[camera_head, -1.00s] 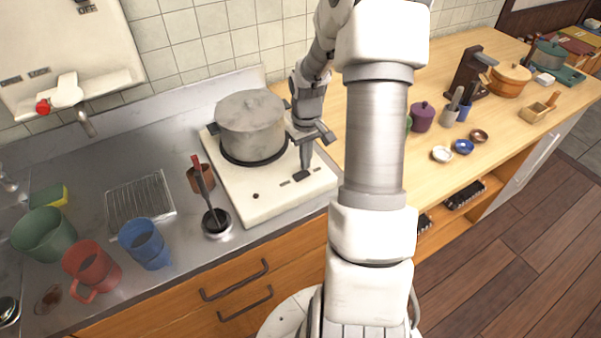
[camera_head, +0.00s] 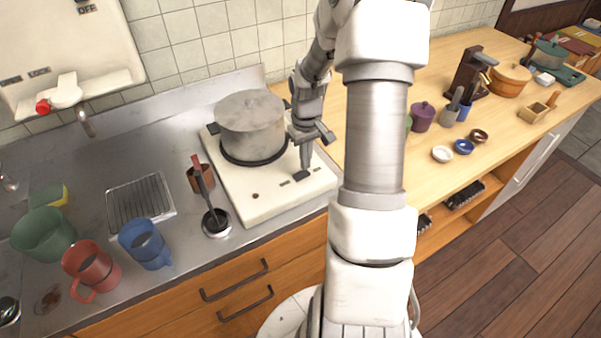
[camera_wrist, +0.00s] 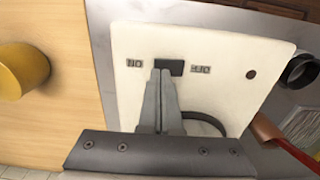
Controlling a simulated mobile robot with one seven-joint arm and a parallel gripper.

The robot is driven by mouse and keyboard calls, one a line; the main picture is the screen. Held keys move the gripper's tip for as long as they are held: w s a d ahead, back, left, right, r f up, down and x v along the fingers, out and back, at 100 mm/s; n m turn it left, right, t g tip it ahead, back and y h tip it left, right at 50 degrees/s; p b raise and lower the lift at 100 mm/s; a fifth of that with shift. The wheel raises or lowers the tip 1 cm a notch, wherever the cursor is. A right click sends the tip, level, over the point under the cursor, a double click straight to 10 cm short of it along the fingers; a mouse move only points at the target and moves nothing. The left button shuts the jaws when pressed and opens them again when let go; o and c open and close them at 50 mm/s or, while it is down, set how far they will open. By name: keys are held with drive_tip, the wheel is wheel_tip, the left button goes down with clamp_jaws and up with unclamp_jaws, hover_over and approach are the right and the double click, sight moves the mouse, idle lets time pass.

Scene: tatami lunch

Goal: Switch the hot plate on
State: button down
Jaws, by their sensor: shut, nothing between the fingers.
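The hot plate (camera_head: 270,204) is a cream slab on the counter. A lidded grey pot (camera_head: 251,125) stands on its dark round burner. The dark switch (camera_head: 301,175) is on the hot plate's front right part. In the wrist view the switch (camera_wrist: 169,67) lies between an ON label (camera_wrist: 134,63) and an OFF label (camera_wrist: 201,70), both upside down. My gripper (camera_head: 304,167) is shut and empty, pointing down at the switch. In the wrist view its fingertips (camera_wrist: 164,74) overlap the switch's edge. I cannot tell whether they touch it or which way it is set.
Blue (camera_head: 145,243) and red (camera_head: 91,268) mugs are further left. The wooden counter (camera_head: 375,160) at right holds small bowls and a purple pot (camera_head: 423,116).

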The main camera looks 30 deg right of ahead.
sight(305, 172)
drive_tip(key=shift+f+b, duration=0.65)
drive_tip(key=shift+f, duration=0.3)
idle(0.3)
drive_tip(key=shift+r+p, duration=2.65)
drive_tip(key=shift+r, duration=0.9)
